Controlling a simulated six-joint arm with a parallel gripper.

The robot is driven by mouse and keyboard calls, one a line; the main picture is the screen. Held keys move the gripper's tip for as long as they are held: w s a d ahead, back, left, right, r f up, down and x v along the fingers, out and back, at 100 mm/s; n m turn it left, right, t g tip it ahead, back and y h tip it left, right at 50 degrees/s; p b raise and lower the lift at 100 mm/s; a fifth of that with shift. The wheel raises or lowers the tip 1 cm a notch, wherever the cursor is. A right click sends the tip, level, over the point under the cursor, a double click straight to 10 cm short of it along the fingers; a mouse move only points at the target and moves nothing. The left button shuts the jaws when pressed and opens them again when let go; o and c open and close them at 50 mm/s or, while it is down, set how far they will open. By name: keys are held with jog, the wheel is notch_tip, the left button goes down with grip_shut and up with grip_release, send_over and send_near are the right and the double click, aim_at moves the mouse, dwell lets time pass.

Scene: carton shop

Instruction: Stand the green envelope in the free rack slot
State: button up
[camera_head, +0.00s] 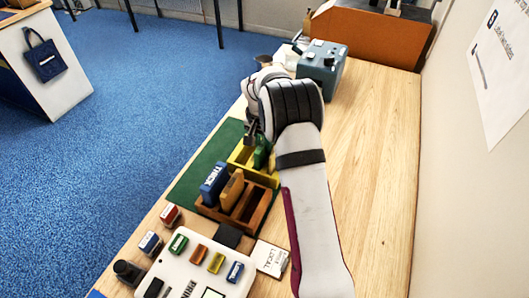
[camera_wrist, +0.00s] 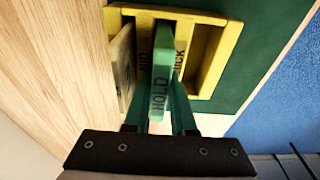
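The green envelope (camera_wrist: 160,88), lettered "HOLD", is upright between the two fingers of my gripper (camera_wrist: 162,78) in the wrist view. The fingers press on both its faces. Its far end is over or inside the yellow rack (camera_wrist: 213,62); I cannot tell how deep. A pale envelope (camera_wrist: 122,62) stands at the left end of this rack. The compartment right of the green envelope looks empty. In the head view, my gripper (camera_head: 252,134) is at the yellow rack (camera_head: 238,155), with the green envelope (camera_head: 262,153) showing there, partly hidden by my arm.
A brown wooden rack (camera_head: 215,213) stands just nearer, holding a blue box (camera_head: 213,185) and a tan piece (camera_head: 232,190). A white tray (camera_head: 180,275) with several coloured blocks is in front. A grey-blue machine (camera_head: 322,64) stands behind. The table's right side is clear.

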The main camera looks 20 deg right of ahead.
grip_shut()
jog(key=shift+r, duration=2.4)
jog(key=shift+a+r, duration=0.1)
jog(key=shift+r, duration=0.2)
jog(key=s+a+r+n, duration=0.2)
jog(key=s+a+r, duration=0.1)
jog(key=r, duration=0.5)
jog(key=s+a+r+n, duration=0.1)
jog(key=s+a+r, duration=0.2)
jog(key=r, duration=0.5)
jog(key=s+a+r+n, duration=0.2)
jog(key=s+a+r, duration=0.1)
jog(key=r, duration=0.5)
jog(key=s+f+m, duration=0.2)
jog(key=f, duration=1)
jog(key=s+f+m, duration=0.3)
jog(key=f, duration=0.9)
jog(key=shift+d, duration=0.2)
jog(key=shift+f, duration=0.35)
